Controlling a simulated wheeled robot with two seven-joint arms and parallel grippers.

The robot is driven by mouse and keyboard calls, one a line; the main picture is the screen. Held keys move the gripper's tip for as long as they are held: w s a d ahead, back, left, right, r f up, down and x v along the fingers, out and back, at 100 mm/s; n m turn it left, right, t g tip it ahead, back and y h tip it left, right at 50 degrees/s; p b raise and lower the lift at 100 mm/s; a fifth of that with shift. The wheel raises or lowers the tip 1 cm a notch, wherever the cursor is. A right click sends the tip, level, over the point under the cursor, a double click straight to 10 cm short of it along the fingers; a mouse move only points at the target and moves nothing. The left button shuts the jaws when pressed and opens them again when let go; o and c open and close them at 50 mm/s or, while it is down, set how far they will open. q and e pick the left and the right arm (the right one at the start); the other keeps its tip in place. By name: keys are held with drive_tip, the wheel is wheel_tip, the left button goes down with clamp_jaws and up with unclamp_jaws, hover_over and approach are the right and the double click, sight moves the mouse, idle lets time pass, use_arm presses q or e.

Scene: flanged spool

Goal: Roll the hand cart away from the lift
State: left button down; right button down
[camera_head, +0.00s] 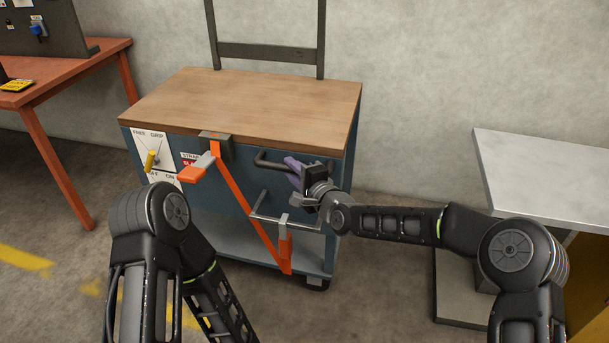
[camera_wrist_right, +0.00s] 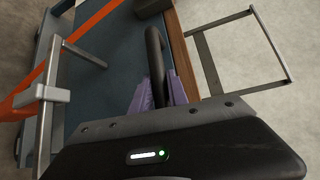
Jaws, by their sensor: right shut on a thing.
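The hand cart (camera_head: 245,100) has a wooden top, a blue body and a dark upright frame at its back. Its dark front handle (camera_head: 268,160) sticks out near the right end; in the wrist view the handle (camera_wrist_right: 154,50) runs between purple fingers. My right gripper (camera_head: 296,170) is shut on this handle, and it also shows in the wrist view (camera_wrist_right: 158,88). A grey-topped stand (camera_head: 550,165), perhaps the lift, is at the right, apart from the cart. My left arm shows at the lower left, but its gripper is out of view.
An orange strap (camera_head: 245,205) slants down the cart's front beside a lower grey bar (camera_head: 285,228). A panel (camera_head: 150,145) has a yellow lever. An orange-legged table (camera_head: 75,75) stands left; a wall is behind. Floor shows between cart and stand.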

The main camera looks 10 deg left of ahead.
drive_tip(key=shift+s+a, duration=0.15)
drive_tip(key=shift+a, duration=0.05)
drive_tip(key=c, duration=1.7)
unclamp_jaws()
drive_tip(key=shift+o, duration=0.7)
drive_tip(key=shift+a+f, duration=0.1)
drive_tip(key=shift+o, duration=1.3)
drive_tip(key=v, duration=0.7)
drive_tip(key=shift+s+d+p, duration=0.2)
drive_tip(key=shift+d+p, duration=0.15)
drive_tip(key=shift+p, duration=0.1)
